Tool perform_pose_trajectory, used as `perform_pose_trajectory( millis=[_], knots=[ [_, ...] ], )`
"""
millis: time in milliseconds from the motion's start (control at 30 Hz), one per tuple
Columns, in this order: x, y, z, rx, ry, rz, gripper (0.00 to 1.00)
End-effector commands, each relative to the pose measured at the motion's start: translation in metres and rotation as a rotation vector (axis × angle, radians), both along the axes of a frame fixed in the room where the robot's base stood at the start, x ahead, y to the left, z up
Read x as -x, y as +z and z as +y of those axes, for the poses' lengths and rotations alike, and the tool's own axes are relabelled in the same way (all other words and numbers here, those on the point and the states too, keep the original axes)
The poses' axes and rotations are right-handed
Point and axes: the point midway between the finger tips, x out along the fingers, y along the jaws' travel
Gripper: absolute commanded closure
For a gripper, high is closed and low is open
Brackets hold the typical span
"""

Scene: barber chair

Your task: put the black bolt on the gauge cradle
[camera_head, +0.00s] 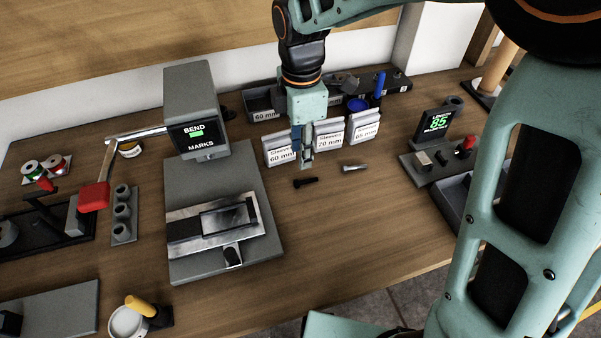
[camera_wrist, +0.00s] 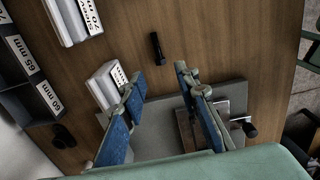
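The black bolt (camera_head: 306,182) lies on its side on the bare wooden bench, left of a silver bolt (camera_head: 354,168). In the wrist view the black bolt (camera_wrist: 157,48) lies beyond the fingertips, roughly between their lines. My gripper (camera_head: 306,160) points down above the bench, close to the bolt, and it holds nothing. In the wrist view its blue-padded fingers (camera_wrist: 160,82) stand apart. The likely gauge cradle (camera_head: 423,158) is a grey block on a plate at the right, in front of a display reading 85.
White-labelled sleeve bins (camera_head: 330,135) stand just behind my gripper. A grey bend-marking machine (camera_head: 192,110) and its plate stand to the left. A dark tray (camera_head: 452,205) lies at the right, partly hidden by my arm. The bench in front of the bolts is clear.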

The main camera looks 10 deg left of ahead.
Motion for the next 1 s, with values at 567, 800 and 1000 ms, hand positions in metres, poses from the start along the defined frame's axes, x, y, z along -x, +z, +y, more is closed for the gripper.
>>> perform_pose_trajectory(
  millis=[567,800,1000],
  knots=[
    [-0.004,-0.076,-0.004,0.002,-0.003,0.003,0.71],
    [-0.005,-0.099,-0.004,0.0,-0.003,0.0,0.71],
    [-0.005,-0.099,-0.004,-0.001,-0.003,-0.002,0.71]
  ],
)
